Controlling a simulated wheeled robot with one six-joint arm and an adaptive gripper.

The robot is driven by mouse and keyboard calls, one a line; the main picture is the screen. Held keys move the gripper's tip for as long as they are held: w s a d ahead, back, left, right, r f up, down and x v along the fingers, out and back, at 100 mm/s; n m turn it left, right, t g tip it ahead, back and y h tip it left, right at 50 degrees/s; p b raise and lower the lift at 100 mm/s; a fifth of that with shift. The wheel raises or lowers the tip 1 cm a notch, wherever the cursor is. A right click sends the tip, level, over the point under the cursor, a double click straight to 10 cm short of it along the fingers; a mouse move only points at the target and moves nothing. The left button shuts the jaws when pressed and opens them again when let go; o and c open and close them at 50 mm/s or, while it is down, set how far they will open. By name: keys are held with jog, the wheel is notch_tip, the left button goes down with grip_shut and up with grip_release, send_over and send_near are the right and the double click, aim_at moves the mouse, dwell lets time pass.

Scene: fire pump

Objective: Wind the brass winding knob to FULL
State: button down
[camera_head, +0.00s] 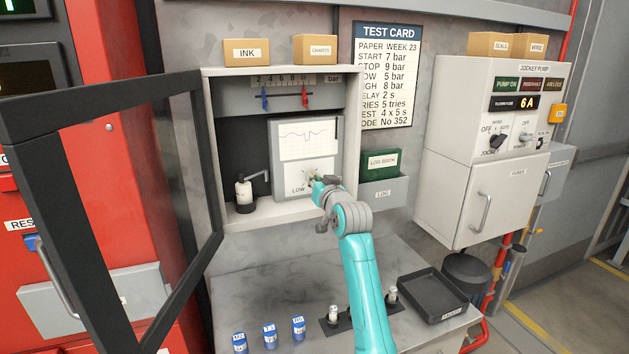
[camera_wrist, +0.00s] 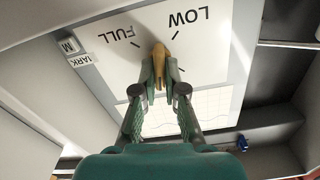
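The brass winding knob (camera_wrist: 160,57) sits on the white panel of the recorder, between the printed FULL (camera_wrist: 118,36) and LOW (camera_wrist: 189,17) marks in the wrist view. Its narrow tip points between the two marks, at neither one. My gripper (camera_wrist: 161,72) has one finger on each side of the knob and appears closed on it. In the head view my gripper (camera_head: 318,187) reaches into the open cabinet (camera_head: 213,140) and hides most of the knob. LOW (camera_head: 298,189) is readable there; FULL is hidden.
The glass cabinet door (camera_head: 105,115) stands open at left. An ink bottle (camera_head: 244,190) stands inside the cabinet, left of the chart (camera_head: 308,138). The bench below holds several blue-labelled containers (camera_head: 269,335) and a black tray (camera_head: 433,296). A green log book (camera_head: 382,163) is at right.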

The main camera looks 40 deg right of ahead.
dwell(0.4)
jog(key=m, duration=0.5)
jog(key=shift+d+f+m, duration=0.1)
jog(key=shift+d+m, duration=0.1)
jog(key=shift+m, duration=0.1)
jog(key=m, duration=0.6)
jog(key=shift+d+f, duration=0.1)
jog(key=shift+f, duration=0.05)
jog(key=m, duration=0.6)
jog(key=shift+f+m, duration=0.25)
jog(key=shift+m, duration=0.05)
jog(key=m, duration=0.5)
jog(key=shift+f, duration=0.15)
jog(key=shift+m, duration=0.3)
jog(key=c, duration=1.2)
grip_release()
jog(key=shift+c, duration=0.2)
jog(key=shift+s, duration=0.15)
